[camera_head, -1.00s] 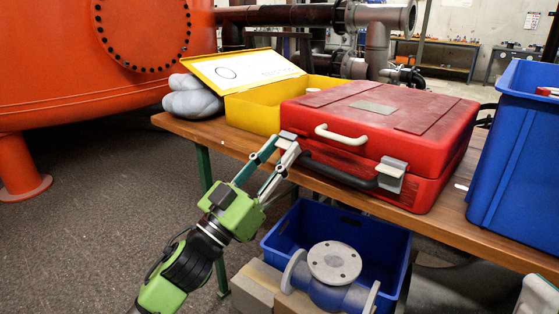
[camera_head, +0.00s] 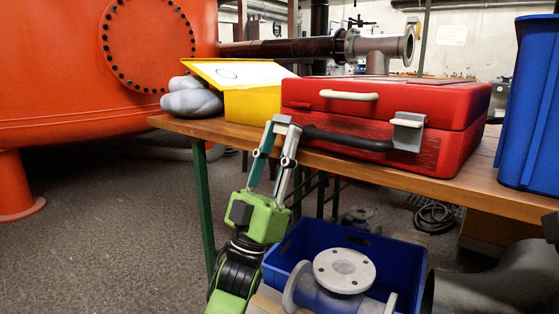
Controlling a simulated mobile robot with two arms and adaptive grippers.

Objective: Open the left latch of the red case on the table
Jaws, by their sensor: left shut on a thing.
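The red case (camera_head: 455,104) lies flat on the table with its lid down. A pale handle (camera_head: 349,96) is on the lid and a dark handle (camera_head: 348,138) is on the lower half. The left latch (camera_head: 282,119) is a small grey piece at the case's front left corner. My left gripper (camera_head: 281,127) comes up from below in front of the table edge, its fingertips shut on this latch and partly hiding it. I cannot tell the latch's exact angle. The right latch (camera_head: 408,130) is grey and sits at the front right. My right gripper is not in view.
A yellow box (camera_head: 250,107) with its lid up and grey gloves (camera_head: 191,98) are left of the case on the wooden table (camera_head: 440,186). A blue bin (camera_head: 530,105) stands at right. Below are a blue crate (camera_head: 405,262) and a flanged pipe piece (camera_head: 343,270).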

